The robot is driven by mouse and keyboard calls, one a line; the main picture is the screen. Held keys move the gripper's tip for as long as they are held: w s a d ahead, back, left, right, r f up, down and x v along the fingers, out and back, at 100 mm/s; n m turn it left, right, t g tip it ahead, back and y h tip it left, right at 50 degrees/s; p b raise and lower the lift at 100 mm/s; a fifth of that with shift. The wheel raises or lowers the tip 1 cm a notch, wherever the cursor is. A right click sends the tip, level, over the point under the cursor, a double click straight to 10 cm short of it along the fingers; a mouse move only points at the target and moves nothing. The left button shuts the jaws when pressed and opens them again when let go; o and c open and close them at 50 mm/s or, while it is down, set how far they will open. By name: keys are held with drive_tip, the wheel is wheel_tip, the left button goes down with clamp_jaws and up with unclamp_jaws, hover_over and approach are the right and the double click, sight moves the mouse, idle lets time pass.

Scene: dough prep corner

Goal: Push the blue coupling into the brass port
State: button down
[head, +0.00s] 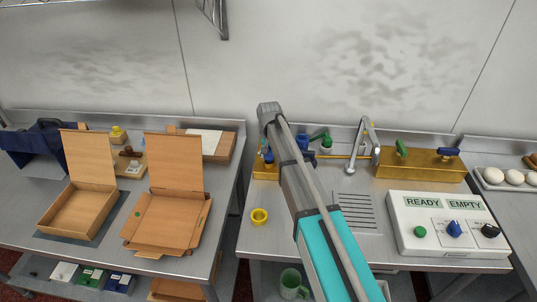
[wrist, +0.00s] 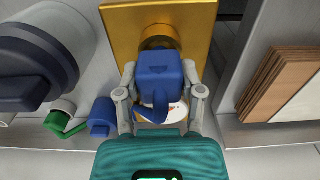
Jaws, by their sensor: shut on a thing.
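The blue coupling (wrist: 158,72) is between the two fingers of my gripper (wrist: 159,88) in the wrist view, and the gripper is shut on it. The brass port (wrist: 158,34) is a round ring on a brass plate (wrist: 117,22), directly beyond the coupling and in line with it. The coupling covers the lower part of the port, so I cannot tell whether they touch or how deep it sits. In the head view, the brass block (head: 262,174) stands left of my arm at the back of the counter.
In the wrist view, a blue fitting (wrist: 102,113) and a green-handled fitting (wrist: 65,123) lie left of my gripper. In the head view, a yellow ring (head: 259,216) and a control box (head: 445,240) flank my arm.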

drive_tip(key=shift+f+b, duration=0.3)
drive_tip(key=shift+f, duration=0.1)
drive_tip(key=shift+c, duration=0.7)
unclamp_jaws()
drive_tip(key=shift+r, duration=0.25)
drive_tip(key=shift+r+p, duration=3.85)
drive_tip(key=shift+p, duration=0.25)
drive_tip(key=s+d+f+b, duration=0.2)
drive_tip(key=s+d, duration=0.9)
drive_tip(key=s, duration=0.2)
drive_tip(key=s+d+f+b, duration=0.2)
drive_tip(key=s+d, duration=0.9)
drive_tip(key=s, duration=0.2)
drive_tip(key=shift+d, duration=0.4)
drive_tip(key=shift+f, duration=0.1)
